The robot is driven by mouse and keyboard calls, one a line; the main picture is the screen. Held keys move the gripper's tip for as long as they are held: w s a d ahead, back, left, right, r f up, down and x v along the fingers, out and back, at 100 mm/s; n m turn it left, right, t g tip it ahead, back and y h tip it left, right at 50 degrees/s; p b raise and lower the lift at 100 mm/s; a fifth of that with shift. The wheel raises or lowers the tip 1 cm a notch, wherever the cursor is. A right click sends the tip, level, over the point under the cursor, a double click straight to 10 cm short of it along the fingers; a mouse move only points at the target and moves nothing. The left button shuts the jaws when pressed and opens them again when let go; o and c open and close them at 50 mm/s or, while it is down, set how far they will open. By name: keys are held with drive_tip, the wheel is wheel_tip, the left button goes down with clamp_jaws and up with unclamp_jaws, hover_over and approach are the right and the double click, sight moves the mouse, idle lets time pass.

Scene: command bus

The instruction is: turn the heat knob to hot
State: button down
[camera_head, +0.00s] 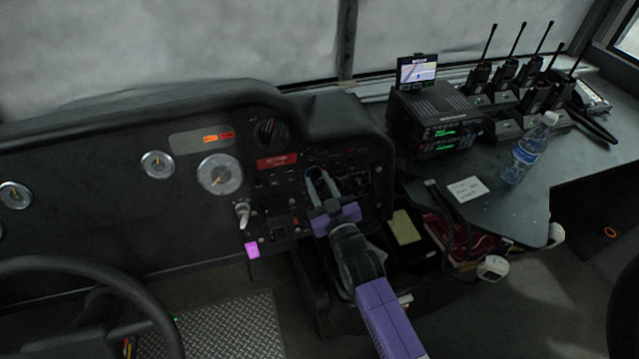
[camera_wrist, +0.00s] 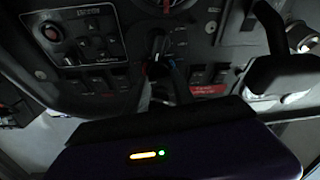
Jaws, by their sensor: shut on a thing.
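The heat knob (camera_wrist: 157,44) is a small dark knob with a pale pointer mark on the black dash panel, at upper middle in the wrist view. Blue and red marks show beside it. My gripper (camera_head: 317,176) reaches the panel right of the gauges in the head view, its two pale fingers closed around the knob. The fingers hide most of the knob there. In the wrist view the gripper's dark and purple body fills the bottom. I cannot tell exactly which way the knob points.
Rocker switches (camera_wrist: 208,82) and a red-button panel (camera_wrist: 82,42) lie close around the knob. A steering wheel (camera_head: 85,275) is at lower left. A side desk at right holds a radio unit (camera_head: 432,115), several handheld radios and a water bottle (camera_head: 527,150).

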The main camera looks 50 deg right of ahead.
drive_tip(key=shift+f+m, duration=0.15)
drive_tip(key=shift+m, duration=0.15)
drive_tip(key=shift+m+g+h+b, duration=0.3)
drive_tip(key=shift+m+h+b, duration=0.1)
drive_tip(key=shift+m+b, duration=0.15)
drive_tip(key=shift+a+m+g+h+p, duration=0.1)
drive_tip(key=shift+m+g+h+p, duration=0.3)
drive_tip(key=shift+m, duration=0.9)
drive_tip(key=shift+m+g+h+p, duration=0.3)
drive_tip(key=shift+m+h, duration=0.1)
drive_tip(key=shift+m, duration=0.85)
drive_tip(key=c, duration=1.1)
unclamp_jaws()
drive_tip(key=shift+o, duration=0.2)
drive_tip(key=v, duration=0.7)
drive_tip(key=shift+s+a+b, duration=0.25)
drive_tip(key=shift+b, duration=0.15)
